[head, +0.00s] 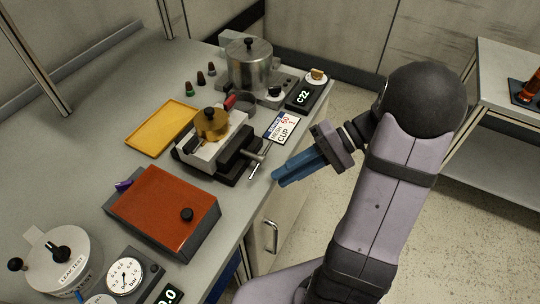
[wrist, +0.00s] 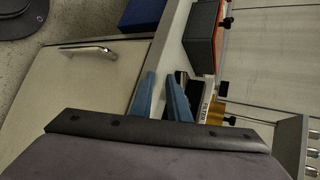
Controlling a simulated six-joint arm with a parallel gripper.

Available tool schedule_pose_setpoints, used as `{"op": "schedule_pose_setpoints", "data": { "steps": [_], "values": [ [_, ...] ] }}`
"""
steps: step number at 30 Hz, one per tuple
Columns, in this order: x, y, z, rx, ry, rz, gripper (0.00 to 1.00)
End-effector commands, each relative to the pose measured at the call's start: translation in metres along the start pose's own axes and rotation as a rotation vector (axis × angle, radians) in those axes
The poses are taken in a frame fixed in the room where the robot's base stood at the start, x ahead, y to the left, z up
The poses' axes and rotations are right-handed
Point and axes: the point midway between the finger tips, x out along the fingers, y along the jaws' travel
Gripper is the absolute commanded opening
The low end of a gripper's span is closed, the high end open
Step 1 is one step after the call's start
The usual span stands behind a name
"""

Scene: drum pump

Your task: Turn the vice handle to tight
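The vice (head: 232,158) has pale jaws and a dark base and sits near the right edge of the bench. A round brass piece (head: 210,126) with a black knob is at its jaws. The vice handle (head: 257,162), a thin metal bar on a screw, sticks out on the right toward the bench edge. My gripper (head: 277,178) has blue fingers and is just right of the handle, seemingly apart from it. In the wrist view my gripper (wrist: 160,80) shows its two fingers spread with nothing visible between them. The handle cannot be made out clearly there.
An orange-topped box (head: 165,208) stands in front of the vice, a yellow tray (head: 162,127) behind left. A label card (head: 281,128) and a metal pot (head: 249,66) are farther back. A cabinet handle (head: 271,238) juts below the bench edge.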

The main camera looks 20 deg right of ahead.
Motion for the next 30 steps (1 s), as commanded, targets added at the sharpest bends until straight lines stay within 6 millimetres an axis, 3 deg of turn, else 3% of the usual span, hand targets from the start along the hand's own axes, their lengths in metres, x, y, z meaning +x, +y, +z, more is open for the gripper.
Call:
{"op": "schedule_pose_setpoints", "data": {
  "steps": [1,6,15,23,30],
  "values": [
    [-0.01,0.011,-0.015,-0.026,0.05,-0.095,0.15],
    [-0.048,0.013,-0.041,-0.187,0.209,-0.374,0.15],
    [-0.046,0.004,-0.053,-0.369,0.351,-0.614,0.15],
    [-0.044,-0.002,-0.054,-0.383,0.36,-0.627,0.15],
    [-0.025,-0.018,-0.058,-0.382,0.358,-0.625,0.15]
  ]
}}
